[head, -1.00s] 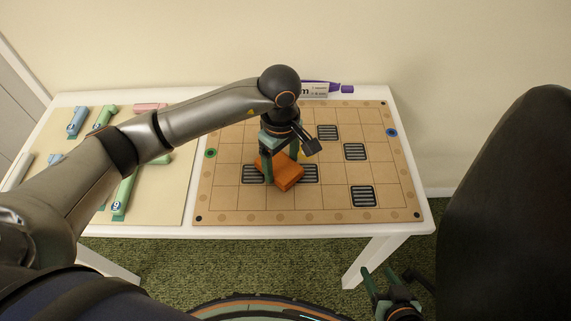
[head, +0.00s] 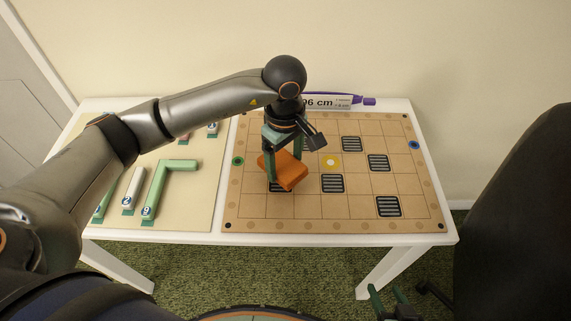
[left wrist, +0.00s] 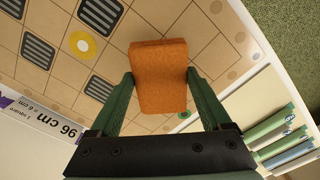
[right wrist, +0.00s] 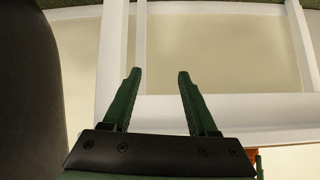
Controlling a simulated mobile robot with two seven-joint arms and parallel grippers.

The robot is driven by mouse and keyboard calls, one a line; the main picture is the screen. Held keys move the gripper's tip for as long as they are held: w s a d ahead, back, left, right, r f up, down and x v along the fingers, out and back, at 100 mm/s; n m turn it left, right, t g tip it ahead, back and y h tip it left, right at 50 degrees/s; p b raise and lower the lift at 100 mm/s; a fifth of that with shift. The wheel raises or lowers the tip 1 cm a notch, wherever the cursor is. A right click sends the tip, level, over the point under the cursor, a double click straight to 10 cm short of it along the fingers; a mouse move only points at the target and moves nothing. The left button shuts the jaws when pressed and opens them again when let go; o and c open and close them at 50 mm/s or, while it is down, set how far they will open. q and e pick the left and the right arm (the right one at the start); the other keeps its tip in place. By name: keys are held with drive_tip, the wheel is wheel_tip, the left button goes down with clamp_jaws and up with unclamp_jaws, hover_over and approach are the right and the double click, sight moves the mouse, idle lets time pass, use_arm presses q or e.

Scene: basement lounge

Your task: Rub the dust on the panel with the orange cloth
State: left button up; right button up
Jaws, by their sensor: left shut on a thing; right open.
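The panel (head: 306,208) is a tan gridded board on the white table, with several dark grilles and a yellow ring (head: 331,161). My left gripper (head: 284,168) is over the left part of the panel, its fingers on both sides of an orange cloth (head: 290,178), a thick block. The left wrist view shows the cloth (left wrist: 160,78) between the fingers. I cannot tell whether it touches the panel. No dust can be made out clearly. My right gripper (head: 390,298) is open and empty, low in front of the table; its fingers also show in the right wrist view (right wrist: 157,78).
A beige board (head: 195,215) left of the panel holds green and white pieces, including a green L-shaped piece (head: 155,190). A purple marker and a label reading "96 cm" (head: 325,102) lie behind the panel. The panel's right half is clear.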

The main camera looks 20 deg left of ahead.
use_arm(q)
drive_tip(key=shift+r+p, duration=0.9)
drive_tip(key=shift+r, duration=1.1)
